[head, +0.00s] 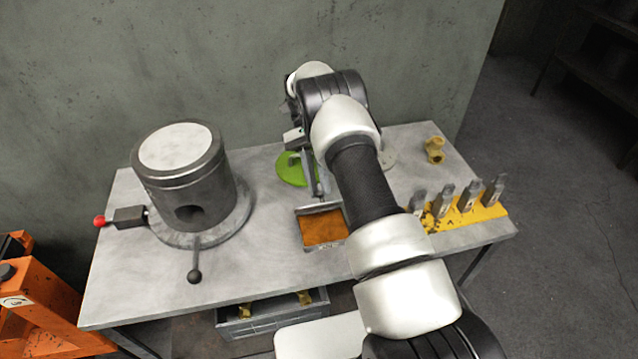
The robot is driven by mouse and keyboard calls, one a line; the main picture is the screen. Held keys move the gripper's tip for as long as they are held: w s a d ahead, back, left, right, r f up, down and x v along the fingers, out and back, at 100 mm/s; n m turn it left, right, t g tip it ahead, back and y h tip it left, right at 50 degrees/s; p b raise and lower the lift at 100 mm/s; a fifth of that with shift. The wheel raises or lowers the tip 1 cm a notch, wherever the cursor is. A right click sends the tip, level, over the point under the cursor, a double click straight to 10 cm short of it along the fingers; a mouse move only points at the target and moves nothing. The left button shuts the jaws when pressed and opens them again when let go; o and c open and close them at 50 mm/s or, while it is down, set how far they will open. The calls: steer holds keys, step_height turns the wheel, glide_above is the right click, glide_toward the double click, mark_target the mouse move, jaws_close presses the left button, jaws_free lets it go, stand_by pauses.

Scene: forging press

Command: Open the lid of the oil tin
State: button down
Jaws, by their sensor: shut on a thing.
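The oil tin (323,246) is a small grey metal box near the middle of the table, its brown-orange inside showing from above. A light grey plate, which looks like the lid (318,209), stands raised along the tin's back edge. My gripper (318,193) reaches down from behind the tin, its narrow fingers at the back edge by this plate. It is shut on what looks like the lid. The exact contact is small and partly hidden by my arm, which also covers the area right of the tin.
A green disc (288,171) lies behind the tin. A large dark cylinder (185,185) with levers stands on the left. A yellow rack (465,214) with several metal blocks and a brass fitting (434,150) are on the right. A grey crate (262,324) sits below the table (270,272).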

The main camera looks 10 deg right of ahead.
stand_by(0.3)
steer(key=c, duration=1.6)
jaws_free()
steer(key=shift+o, duration=0.2)
steer(key=shift+s, duration=0.1)
